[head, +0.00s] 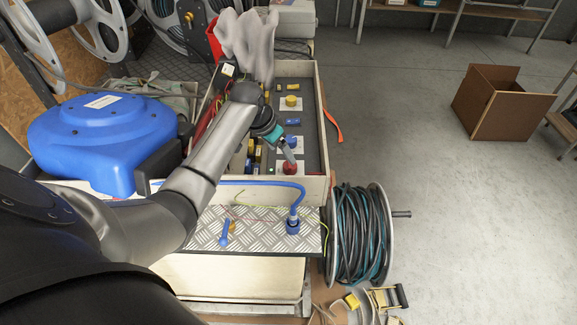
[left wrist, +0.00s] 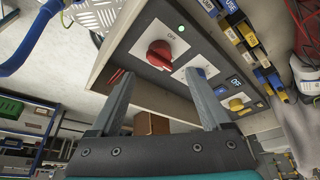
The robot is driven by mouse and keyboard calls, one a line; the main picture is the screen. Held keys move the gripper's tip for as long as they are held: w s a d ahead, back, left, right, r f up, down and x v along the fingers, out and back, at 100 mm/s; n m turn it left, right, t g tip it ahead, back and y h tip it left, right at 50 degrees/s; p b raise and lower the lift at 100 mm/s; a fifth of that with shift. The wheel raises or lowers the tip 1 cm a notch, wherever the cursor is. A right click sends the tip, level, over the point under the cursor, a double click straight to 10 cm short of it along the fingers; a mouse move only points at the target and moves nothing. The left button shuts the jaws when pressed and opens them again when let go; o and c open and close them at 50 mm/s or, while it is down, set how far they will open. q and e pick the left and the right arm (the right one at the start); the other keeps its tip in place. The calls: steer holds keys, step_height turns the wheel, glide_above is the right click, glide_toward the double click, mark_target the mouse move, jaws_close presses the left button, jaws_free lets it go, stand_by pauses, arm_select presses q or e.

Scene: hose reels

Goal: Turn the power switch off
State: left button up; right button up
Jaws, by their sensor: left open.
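The power switch is a red rotary knob (left wrist: 160,53) on a white square plate with the word OFF beside it. A small green light (left wrist: 181,29) glows next to the plate. In the head view the red knob (head: 290,168) is at the near end of the box's dark panel. My right gripper is not in view.
The panel also carries a blue knob (head: 291,142) and a yellow knob (head: 291,101). A blue hose reel (head: 100,135) is at left. A cable drum (head: 362,235) stands at the near right. A cardboard box (head: 505,102) sits on open floor.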

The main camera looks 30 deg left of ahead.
mark_target(290, 166)
arm_select(q)
steer(key=b+x, duration=0.3)
steer(key=x, duration=0.5)
steer(key=shift+r, duration=0.1)
jaws_close()
stand_by(0.5)
